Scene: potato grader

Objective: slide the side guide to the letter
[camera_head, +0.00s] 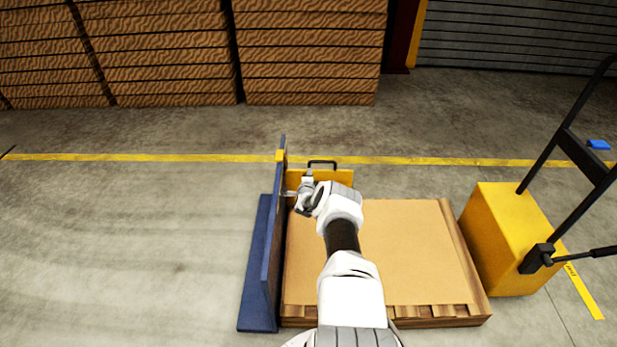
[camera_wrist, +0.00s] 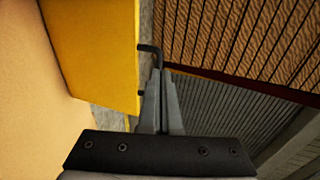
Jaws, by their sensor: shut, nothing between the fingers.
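A yellow upright plate (camera_head: 330,177) with a black bar handle (camera_head: 322,162) stands at the far end of a tan-topped pallet; I take it as the side guide. In the wrist view the yellow plate (camera_wrist: 95,45) fills the upper left, and its black handle (camera_wrist: 150,50) sticks out from its edge. My gripper (camera_head: 308,175) is at the plate's left part, close to the handle. In the wrist view my gripper (camera_wrist: 160,75) is shut and empty, its tips right at the handle; I cannot tell whether they touch. No letter is readable.
A blue upright panel (camera_head: 272,235) with a yellow block on top stands close along the pallet's left side. The pallet (camera_head: 420,250) lies under my arm. A yellow pallet truck (camera_head: 510,235) stands at right. Stacked brown crates (camera_head: 310,50) are behind; floor at left is clear.

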